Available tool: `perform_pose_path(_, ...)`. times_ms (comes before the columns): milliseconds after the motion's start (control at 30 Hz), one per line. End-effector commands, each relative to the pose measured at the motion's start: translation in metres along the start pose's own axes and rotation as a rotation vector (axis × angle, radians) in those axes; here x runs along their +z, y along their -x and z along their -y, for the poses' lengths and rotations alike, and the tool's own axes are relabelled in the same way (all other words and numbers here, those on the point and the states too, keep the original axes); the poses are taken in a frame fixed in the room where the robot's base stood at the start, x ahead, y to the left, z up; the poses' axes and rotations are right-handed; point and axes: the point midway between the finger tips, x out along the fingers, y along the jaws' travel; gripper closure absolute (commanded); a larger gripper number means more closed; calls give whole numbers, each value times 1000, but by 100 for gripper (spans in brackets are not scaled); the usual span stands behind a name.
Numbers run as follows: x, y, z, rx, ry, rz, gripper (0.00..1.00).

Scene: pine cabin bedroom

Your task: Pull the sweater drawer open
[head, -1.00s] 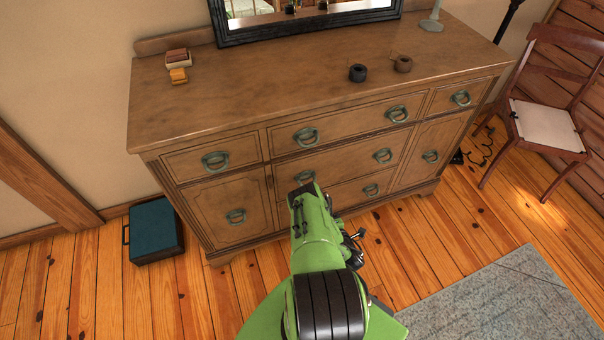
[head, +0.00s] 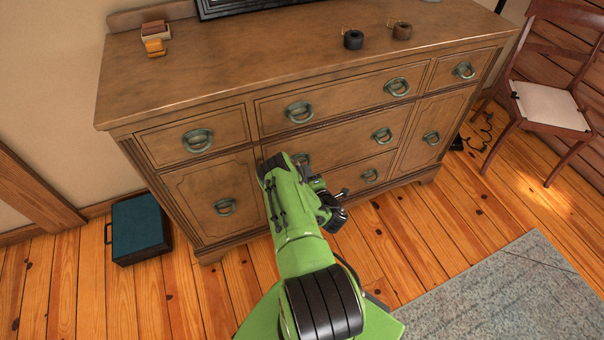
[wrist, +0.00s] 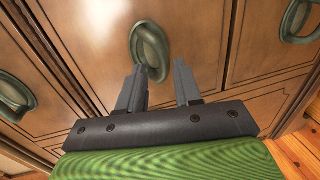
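The wooden dresser (head: 240,62) has several drawers and side doors with green ring handles. No label shows which drawer holds sweaters. In the head view, my green arm reaches to the dresser front, by the left end of the middle-column drawers; its end hides part of the middle drawer (head: 345,141). In the wrist view, my gripper (wrist: 160,68) is open and empty, its two dark fingers apart. A ring handle (wrist: 150,50) is just beyond the fingertips, nearer the left finger, not between them. All drawers look shut.
Other handles show at the left (wrist: 15,97) and right (wrist: 299,20) of the wrist view. A teal case (head: 138,228) stands on the floor at left. A chair (head: 550,105) is at right, a grey rug (head: 500,295) at front right. Small items lie on the dresser top.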

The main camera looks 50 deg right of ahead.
Motion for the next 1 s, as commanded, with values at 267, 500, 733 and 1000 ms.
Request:
perform_pose_path(267,0,-42,1,0,0,-1,66)
perform_pose_path(500,0,-44,0,-1,-1,1,66)
perform_pose_path(733,0,-44,0,-1,-1,1,97)
perform_pose_path(1000,0,-44,0,-1,-1,1,100)
